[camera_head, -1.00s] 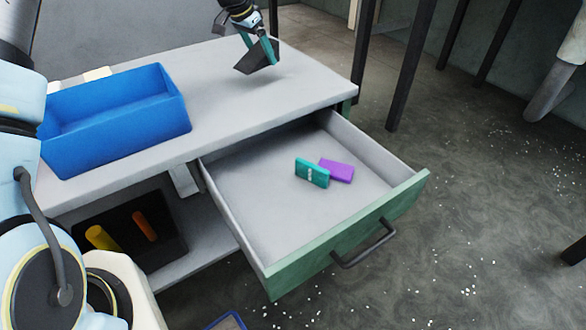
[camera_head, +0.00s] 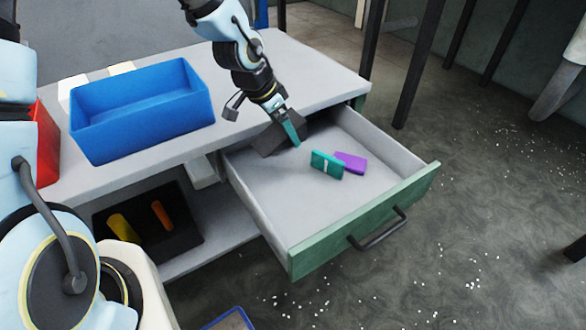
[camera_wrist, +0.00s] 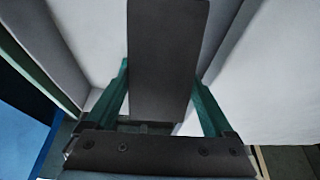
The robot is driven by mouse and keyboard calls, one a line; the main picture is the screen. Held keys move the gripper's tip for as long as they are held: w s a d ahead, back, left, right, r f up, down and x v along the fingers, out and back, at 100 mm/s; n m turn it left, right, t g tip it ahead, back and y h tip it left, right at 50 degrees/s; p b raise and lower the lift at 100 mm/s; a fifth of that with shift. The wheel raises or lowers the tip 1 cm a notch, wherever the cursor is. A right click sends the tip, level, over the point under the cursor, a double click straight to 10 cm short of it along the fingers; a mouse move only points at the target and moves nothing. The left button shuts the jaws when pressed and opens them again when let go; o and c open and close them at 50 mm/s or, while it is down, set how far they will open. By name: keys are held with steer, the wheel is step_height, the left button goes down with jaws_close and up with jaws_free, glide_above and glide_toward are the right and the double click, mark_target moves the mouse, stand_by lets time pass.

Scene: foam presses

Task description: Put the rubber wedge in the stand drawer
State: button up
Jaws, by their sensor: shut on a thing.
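The dark grey rubber wedge (camera_head: 268,141) is held in my gripper (camera_head: 290,130) over the back left part of the open stand drawer (camera_head: 262,200). In the wrist view the wedge (camera_wrist: 168,60) fills the middle between the two green fingers of my gripper (camera_wrist: 165,95), which are shut on it. The head view does not show clearly whether the wedge touches the drawer floor. The drawer is pulled out, with a green front and a dark handle.
A teal box (camera_head: 326,165) and a purple block (camera_head: 350,162) lie in the drawer, right of the wedge. A blue bin (camera_head: 140,112) stands on the bench top (camera_head: 325,75). A dark tray (camera_head: 183,240) with yellow and orange items is on the lower shelf.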

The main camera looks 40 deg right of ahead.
mark_target(267, 141)
step_height(267, 141, down, 14)
steer(key=p, duration=0.3)
steer(key=shift+r, duration=0.25)
steer(key=shift+f, duration=0.15)
steer(key=o, duration=1.4)
steer(key=b+v, duration=0.3)
steer(key=v, duration=0.9)
steer(key=shift+d, duration=0.1)
